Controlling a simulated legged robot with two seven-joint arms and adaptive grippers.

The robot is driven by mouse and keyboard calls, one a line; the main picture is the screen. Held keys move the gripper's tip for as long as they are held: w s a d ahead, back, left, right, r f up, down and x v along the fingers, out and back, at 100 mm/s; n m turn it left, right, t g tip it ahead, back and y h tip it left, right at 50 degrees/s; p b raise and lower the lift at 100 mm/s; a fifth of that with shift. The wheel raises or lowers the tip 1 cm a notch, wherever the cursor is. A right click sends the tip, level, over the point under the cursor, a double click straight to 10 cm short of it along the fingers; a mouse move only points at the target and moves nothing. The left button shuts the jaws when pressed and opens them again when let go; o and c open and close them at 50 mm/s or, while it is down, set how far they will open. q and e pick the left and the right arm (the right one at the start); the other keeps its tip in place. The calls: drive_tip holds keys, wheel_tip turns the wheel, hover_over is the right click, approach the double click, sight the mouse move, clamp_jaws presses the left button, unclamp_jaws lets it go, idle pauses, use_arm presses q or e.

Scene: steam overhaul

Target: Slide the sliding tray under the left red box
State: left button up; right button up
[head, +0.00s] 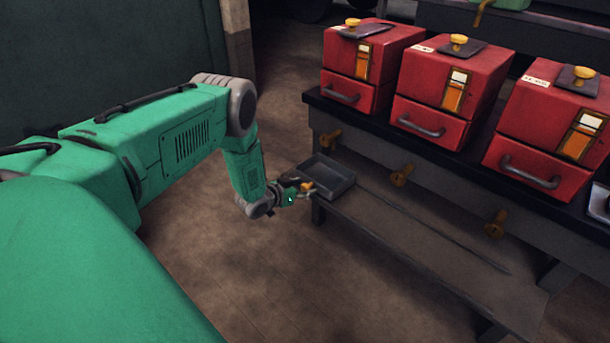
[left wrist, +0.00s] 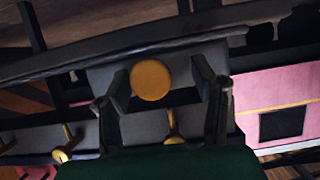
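The sliding tray (head: 330,176) is a shallow dark grey pan at the left end of the lower ledge, below and slightly left of the left red box (head: 349,94). An orange knob (head: 307,186) is on the tray's near left side. My left gripper (head: 304,189) is at this knob. In the left wrist view the round knob (left wrist: 150,80) sits between the two spread fingers (left wrist: 160,88), with gaps visible on both sides. The fingers look open. Contact with the knob is not visible. My right gripper is not in view.
A middle red box (head: 430,124) and a right red box (head: 535,162) stand on the same bench. Brass taps (head: 402,175) stick out below the boxes. The ledge (head: 420,235), with a long thin slot, is clear to the right of the tray.

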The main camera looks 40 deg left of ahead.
use_arm(q)
drive_tip(key=shift+s+a+f, duration=0.1)
drive_tip(key=shift+a+f, duration=0.05)
drive_tip(key=shift+f, duration=0.05)
drive_tip(key=v, duration=1.1)
drive_tip(key=shift+s+r, duration=0.25)
drive_tip(key=shift+s, duration=0.1)
